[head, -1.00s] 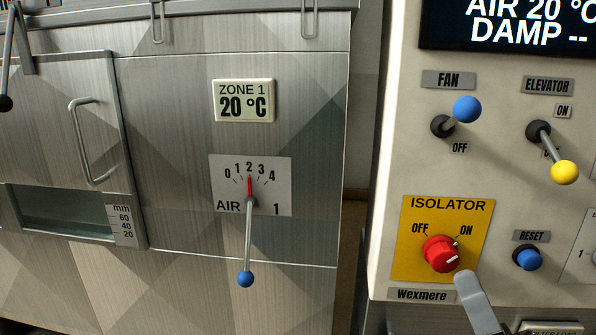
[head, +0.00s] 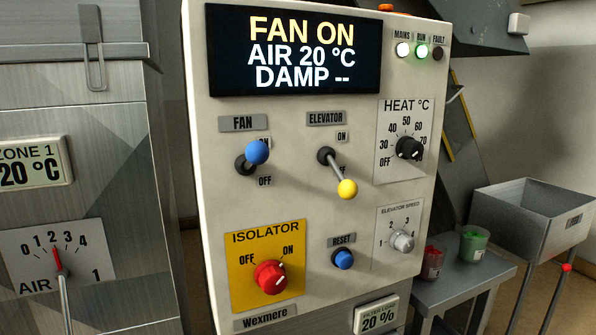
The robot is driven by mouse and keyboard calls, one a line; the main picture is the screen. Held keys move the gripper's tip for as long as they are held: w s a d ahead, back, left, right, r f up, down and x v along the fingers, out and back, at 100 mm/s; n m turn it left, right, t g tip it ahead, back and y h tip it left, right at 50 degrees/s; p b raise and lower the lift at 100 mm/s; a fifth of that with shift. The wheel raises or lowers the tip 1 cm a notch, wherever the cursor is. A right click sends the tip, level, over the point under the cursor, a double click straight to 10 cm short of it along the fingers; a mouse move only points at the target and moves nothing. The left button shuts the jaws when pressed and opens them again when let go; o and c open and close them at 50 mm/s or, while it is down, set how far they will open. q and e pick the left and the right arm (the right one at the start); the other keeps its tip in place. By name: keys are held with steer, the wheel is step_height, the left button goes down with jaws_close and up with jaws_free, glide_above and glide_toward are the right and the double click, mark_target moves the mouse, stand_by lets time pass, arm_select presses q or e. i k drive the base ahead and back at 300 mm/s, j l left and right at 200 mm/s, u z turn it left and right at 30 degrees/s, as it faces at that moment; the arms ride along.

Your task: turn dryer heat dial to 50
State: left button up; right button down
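The heat dial (head: 409,148) is a black knob on a white plate marked HEAT °C (head: 405,105), at the upper right of the cream control panel in the head view. The display (head: 295,50) reads FAN ON, AIR 20 °C, DAMP --. Neither of my grippers is in view, and nothing touches the dial.
The blue-tipped fan lever (head: 256,152) and yellow-tipped elevator lever (head: 346,188) stick out left of the dial. The red isolator (head: 269,277), blue reset button (head: 344,260) and elevator speed knob (head: 402,241) sit lower. A side table (head: 470,277) with two cups stands at right.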

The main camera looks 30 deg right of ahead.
mark_target(407, 148)
steer(key=z, duration=1.1)
